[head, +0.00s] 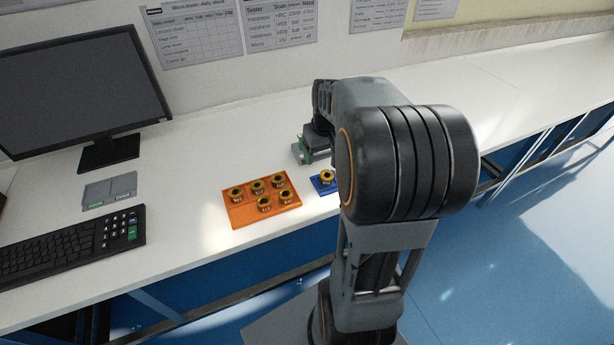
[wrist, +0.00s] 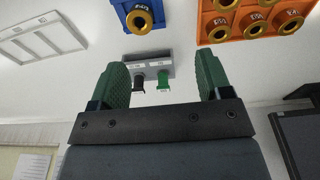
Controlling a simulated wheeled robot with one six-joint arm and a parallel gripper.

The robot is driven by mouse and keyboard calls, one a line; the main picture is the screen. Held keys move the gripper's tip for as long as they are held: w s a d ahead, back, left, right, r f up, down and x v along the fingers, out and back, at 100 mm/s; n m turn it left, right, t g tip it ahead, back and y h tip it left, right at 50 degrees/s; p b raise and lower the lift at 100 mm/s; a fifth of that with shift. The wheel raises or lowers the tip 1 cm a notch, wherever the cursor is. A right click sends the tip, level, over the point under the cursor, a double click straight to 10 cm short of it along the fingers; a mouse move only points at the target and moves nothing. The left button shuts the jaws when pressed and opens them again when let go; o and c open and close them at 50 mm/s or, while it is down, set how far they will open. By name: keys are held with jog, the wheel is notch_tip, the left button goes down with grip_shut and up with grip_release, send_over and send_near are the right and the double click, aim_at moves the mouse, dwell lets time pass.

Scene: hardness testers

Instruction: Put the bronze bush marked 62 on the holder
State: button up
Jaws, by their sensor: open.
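A blue holder (head: 317,186) stands on the bench right of the orange tray, with one dark and bronze bush (head: 327,177) on it. The holder (wrist: 121,9) and this bush (wrist: 139,20) also show at the top of the wrist view. Several similar bushes (head: 264,204) sit in the orange tray (head: 240,219). The number labels are too small to read surely, so I cannot tell which bush is 62. My gripper (wrist: 162,78) is open and empty, its green fingers apart.
A grey block (wrist: 158,58) with a black and a green part shows between my fingers in the wrist view. A pale compartmented tray (wrist: 48,47) lies at its left. A monitor (head: 85,85), keyboard (head: 70,245) and grey plate (head: 108,190) occupy the bench's left. Bench space behind the orange tray is clear.

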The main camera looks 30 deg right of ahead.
jog(key=s+a, duration=0.5)
jog(key=a, duration=0.3)
jog(key=s+a+n+t, duration=0.1)
jog(key=s+a, duration=0.4)
jog(key=a, duration=0.3)
jog(key=shift+a+r+n+t, duration=0.3)
jog(key=shift+a+r, duration=0.05)
jog(key=shift+a, duration=0.05)
